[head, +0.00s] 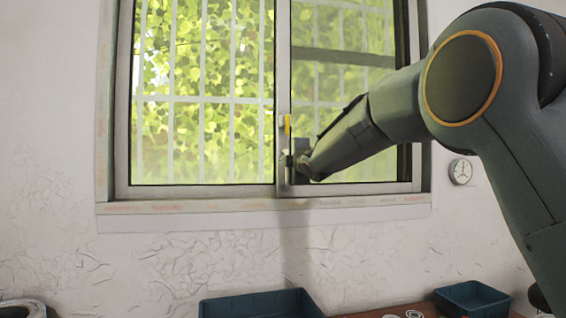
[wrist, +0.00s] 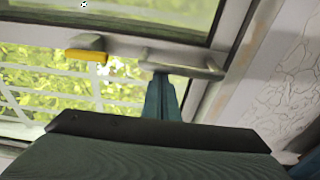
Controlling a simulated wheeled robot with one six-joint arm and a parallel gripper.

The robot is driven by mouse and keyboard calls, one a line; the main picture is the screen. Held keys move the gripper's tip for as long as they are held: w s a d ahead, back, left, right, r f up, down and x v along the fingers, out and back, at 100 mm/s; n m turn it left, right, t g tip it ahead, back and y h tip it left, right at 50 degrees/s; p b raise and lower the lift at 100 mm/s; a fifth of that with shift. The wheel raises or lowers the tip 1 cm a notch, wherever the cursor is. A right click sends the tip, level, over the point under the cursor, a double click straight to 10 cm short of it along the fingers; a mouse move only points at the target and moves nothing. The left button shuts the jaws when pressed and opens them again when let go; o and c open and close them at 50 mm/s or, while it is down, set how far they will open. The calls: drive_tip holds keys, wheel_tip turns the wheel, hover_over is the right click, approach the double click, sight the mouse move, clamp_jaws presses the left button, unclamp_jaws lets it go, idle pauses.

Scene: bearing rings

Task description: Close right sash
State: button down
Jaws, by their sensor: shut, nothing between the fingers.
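A sliding window fills the upper part of the head view. The right sash (head: 340,100) has a pale upright stile (head: 283,70) near the window's middle. A yellow latch (head: 287,125) sits on that stile and also shows in the wrist view (wrist: 86,55). A pale handle bar (wrist: 185,65) runs along the stile below the latch. My gripper (head: 291,161) is low at the stile, with its fingers (wrist: 161,80) shut together and tips at the bar. I cannot tell whether they touch it. My arm hides part of the sash's lower right.
Bars and green leaves show behind the glass. A sill (head: 265,206) runs below the window. A small round dial (head: 460,171) is on the wall at right. Blue bins (head: 262,304) (head: 472,298) stand along the bottom. The wall left of the window is clear.

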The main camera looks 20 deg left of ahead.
drive_tip(key=shift+w+d+f, duration=0.1)
drive_tip(key=s+a+b, duration=0.2)
drive_tip(key=a+b, duration=0.2)
drive_tip(key=b, duration=0.1)
drive_tip(key=b+v, duration=0.3)
drive_tip(key=v, duration=0.6)
drive_tip(key=shift+d, duration=0.2)
drive_tip(key=shift+s, duration=0.1)
